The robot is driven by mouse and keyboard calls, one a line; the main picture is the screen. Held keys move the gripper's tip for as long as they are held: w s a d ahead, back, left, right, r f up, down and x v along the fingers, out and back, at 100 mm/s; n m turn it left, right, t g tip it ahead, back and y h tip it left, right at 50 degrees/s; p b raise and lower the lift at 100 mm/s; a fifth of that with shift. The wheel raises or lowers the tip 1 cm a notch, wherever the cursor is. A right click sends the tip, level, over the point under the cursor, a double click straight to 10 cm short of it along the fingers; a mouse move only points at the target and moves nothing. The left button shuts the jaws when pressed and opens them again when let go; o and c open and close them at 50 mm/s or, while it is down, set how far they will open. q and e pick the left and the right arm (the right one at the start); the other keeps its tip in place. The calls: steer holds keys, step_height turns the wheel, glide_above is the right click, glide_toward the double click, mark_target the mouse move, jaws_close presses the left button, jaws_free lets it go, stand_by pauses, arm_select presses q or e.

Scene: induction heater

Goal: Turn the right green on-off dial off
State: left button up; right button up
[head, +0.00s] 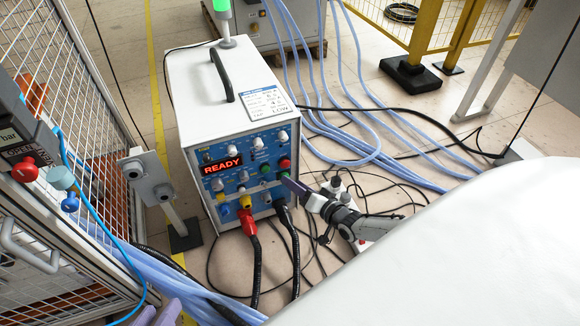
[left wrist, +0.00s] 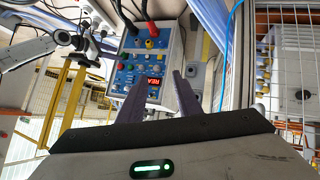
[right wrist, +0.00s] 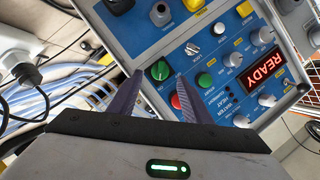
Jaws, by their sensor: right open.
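The induction heater (head: 215,95) is a white box with a blue front panel and a lit red READY display (head: 222,165). The round green dial (right wrist: 159,70) is at the panel's edge in the right wrist view, between the tips of my right gripper (right wrist: 159,75). The fingers are apart, and I cannot tell whether they touch the dial. In the head view my right gripper (head: 294,185) covers that part of the panel. A green button (right wrist: 204,80) and a red button (right wrist: 175,102) are beside the dial. My left gripper (left wrist: 159,80) is open and empty, low at the left in the head view (head: 160,314).
Red and black cable plugs (head: 246,222) come out of the lower panel. A grey post with switch boxes (head: 147,178) and a mesh cage (head: 90,110) stand to the left. Blue hoses (head: 345,150) cover the floor to the right.

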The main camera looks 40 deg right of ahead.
arm_select(q)
steer(key=shift+d+r+t+h+b, duration=0.2)
steer(key=shift+d+r+h+b, duration=0.1)
steer(key=shift+r, duration=0.15)
steer(key=shift+d+r+t+h+b, duration=0.2)
steer(key=shift+r+b, duration=0.1)
steer(key=shift+r, duration=0.1)
arm_select(e)
steer(key=x, duration=0.3)
steer(key=shift+c, duration=0.4)
steer(key=c, duration=0.9)
